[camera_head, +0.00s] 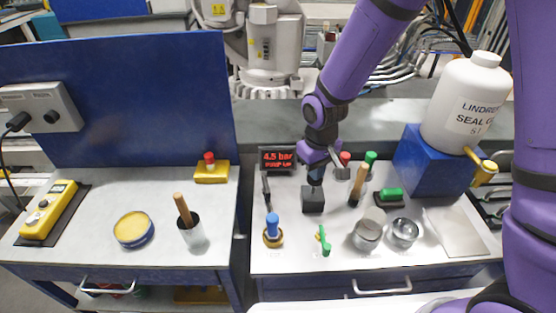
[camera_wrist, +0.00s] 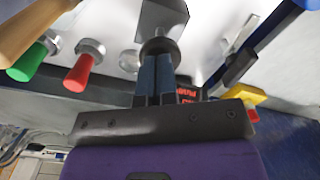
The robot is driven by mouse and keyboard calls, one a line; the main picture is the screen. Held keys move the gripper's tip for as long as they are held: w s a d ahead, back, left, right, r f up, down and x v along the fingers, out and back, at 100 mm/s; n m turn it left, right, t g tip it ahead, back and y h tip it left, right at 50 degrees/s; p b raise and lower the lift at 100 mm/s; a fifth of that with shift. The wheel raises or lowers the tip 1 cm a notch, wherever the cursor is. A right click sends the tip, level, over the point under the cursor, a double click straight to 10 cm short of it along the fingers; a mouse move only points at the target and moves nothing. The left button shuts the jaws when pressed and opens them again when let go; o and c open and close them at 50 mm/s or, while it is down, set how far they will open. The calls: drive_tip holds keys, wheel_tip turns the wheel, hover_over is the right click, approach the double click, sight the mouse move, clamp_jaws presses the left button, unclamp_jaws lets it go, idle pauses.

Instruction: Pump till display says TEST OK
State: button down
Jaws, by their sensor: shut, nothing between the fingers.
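The display (camera_head: 278,159) at the back of the right bench reads "4.5 bar" in red, with a second red line too small to read surely. Its red text also shows in the wrist view (camera_wrist: 187,95), partly hidden behind my gripper. A dark block (camera_head: 313,201), which looks like the pump, stands on the bench just right of the display. My gripper (camera_head: 316,179) is directly above this block, pointing down, with its fingers shut and empty. In the wrist view the fingertips (camera_wrist: 159,62) are at a round dark knob (camera_wrist: 159,46) on top of the block; I cannot tell whether they touch.
A black lever (camera_head: 266,188) stands left of the block. A wooden handle (camera_head: 357,186) and red and green knobs (camera_head: 371,160) stand to its right. A blue-topped plug (camera_head: 272,228) and a green-handled valve (camera_head: 324,241) are in front. A white bottle (camera_head: 466,104) stands far right.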

drive_tip(key=shift+f, duration=1.55)
drive_tip(key=shift+r, duration=1.5)
drive_tip(key=shift+r, duration=3.05)
